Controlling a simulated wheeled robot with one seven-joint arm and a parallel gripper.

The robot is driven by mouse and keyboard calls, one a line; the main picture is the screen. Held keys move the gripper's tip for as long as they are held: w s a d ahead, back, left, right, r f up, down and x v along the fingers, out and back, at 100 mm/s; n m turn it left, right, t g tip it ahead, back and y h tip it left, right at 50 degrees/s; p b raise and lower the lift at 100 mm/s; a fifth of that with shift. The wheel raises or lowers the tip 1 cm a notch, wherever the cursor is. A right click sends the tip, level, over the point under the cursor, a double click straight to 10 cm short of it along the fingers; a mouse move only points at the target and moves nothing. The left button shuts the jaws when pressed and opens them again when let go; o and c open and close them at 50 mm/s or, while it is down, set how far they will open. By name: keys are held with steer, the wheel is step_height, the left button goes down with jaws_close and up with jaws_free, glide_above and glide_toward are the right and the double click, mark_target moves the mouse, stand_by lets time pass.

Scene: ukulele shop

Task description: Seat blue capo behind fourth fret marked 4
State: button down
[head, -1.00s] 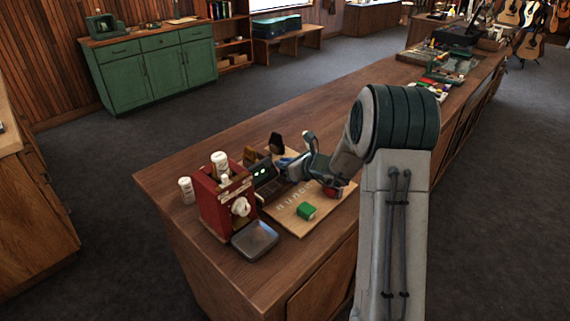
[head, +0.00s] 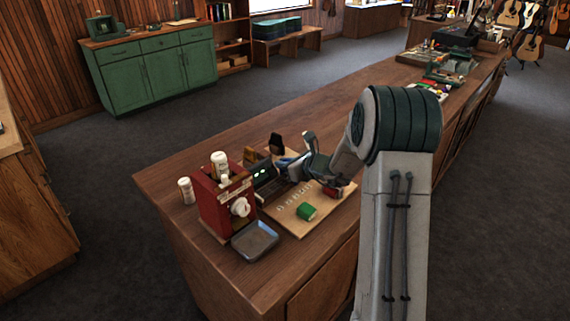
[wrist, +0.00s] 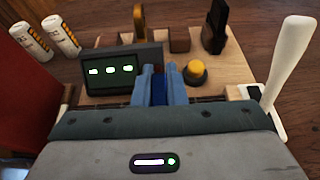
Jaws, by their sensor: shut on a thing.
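My gripper (wrist: 161,88) is shut on a dark blue piece (wrist: 159,92), likely the blue capo, in the wrist view. Only a small part of it shows between the light blue fingers. In the head view my gripper (head: 291,169) is over the back part of a light wooden board (head: 320,213), beside a dark screen unit. The board carries a row of pale marks, too small to read. The fourth fret and its mark 4 cannot be made out in either view.
A screen unit (wrist: 122,72) with lit marks and a yellow button (wrist: 196,72) flank the fingers. A white handle (wrist: 290,65) rises at right. A green block (head: 306,212) lies on the board. A red stand (head: 222,205) and grey tray (head: 255,240) are left of it.

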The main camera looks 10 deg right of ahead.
steer(key=shift+f+b, duration=0.55)
steer(key=c, duration=1.8)
jaws_free()
steer(key=shift+o, duration=0.2)
steer(key=shift+r, duration=0.1)
steer(key=p+v, duration=0.1)
steer(key=v, duration=1)
steer(key=shift+p, duration=0.3)
